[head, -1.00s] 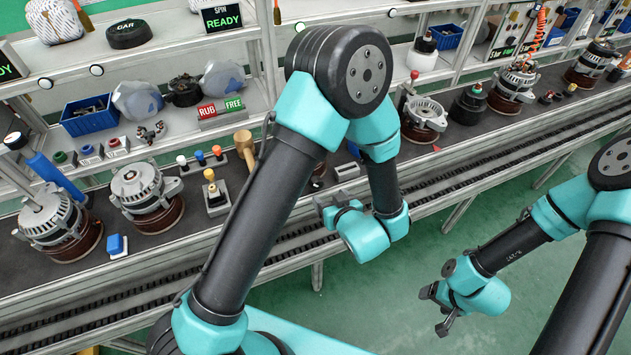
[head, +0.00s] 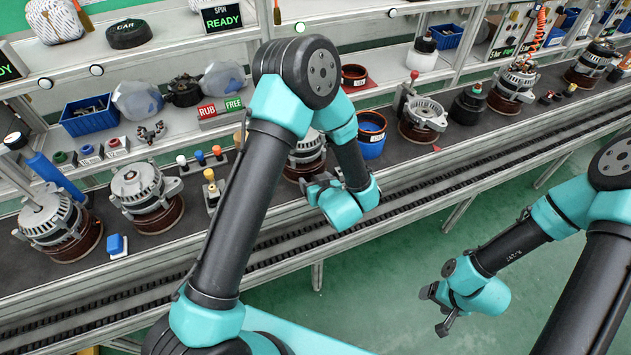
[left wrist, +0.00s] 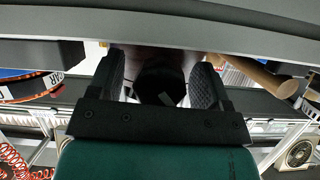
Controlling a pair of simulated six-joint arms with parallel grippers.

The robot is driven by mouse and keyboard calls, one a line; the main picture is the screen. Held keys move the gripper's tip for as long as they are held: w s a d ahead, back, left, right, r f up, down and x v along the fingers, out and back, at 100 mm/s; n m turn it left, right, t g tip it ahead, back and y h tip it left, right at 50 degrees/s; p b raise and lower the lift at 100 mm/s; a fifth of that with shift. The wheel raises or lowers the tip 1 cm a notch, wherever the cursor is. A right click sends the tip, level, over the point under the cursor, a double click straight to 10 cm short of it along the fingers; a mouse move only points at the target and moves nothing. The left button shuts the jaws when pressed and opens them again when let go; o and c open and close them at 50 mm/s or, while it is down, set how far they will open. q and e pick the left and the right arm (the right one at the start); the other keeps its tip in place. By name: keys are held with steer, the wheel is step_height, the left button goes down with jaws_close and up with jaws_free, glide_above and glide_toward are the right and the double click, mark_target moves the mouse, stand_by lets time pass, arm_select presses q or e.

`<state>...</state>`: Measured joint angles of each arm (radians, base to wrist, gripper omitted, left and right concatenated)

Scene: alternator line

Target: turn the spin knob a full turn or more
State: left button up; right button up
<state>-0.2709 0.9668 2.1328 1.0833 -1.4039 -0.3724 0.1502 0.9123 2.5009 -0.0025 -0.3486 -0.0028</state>
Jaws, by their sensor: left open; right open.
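My left gripper (head: 314,186) is low at the bench's front edge, just in front of an alternator (head: 308,148) that the arm partly hides. The left wrist view shows its two dark fingers apart (left wrist: 158,72), with a dark rounded shape (left wrist: 161,84) between or beyond them; I cannot tell whether they touch. I cannot pick out the spin knob for certain. My right gripper (head: 439,307) is open and empty over the green floor, away from the bench.
A blue pot (head: 371,135) and another alternator (head: 423,118) stand to the right.

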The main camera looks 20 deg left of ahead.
arm_select(q)
steer(key=shift+c, duration=0.5)
steer(key=c, duration=0.8)
steer(key=shift+n+t+h, duration=0.4)
steer(key=shift+n+h, duration=0.2)
steer(key=shift+n, duration=0.4)
steer(key=o, duration=0.9)
steer(key=shift+s+d, duration=0.1)
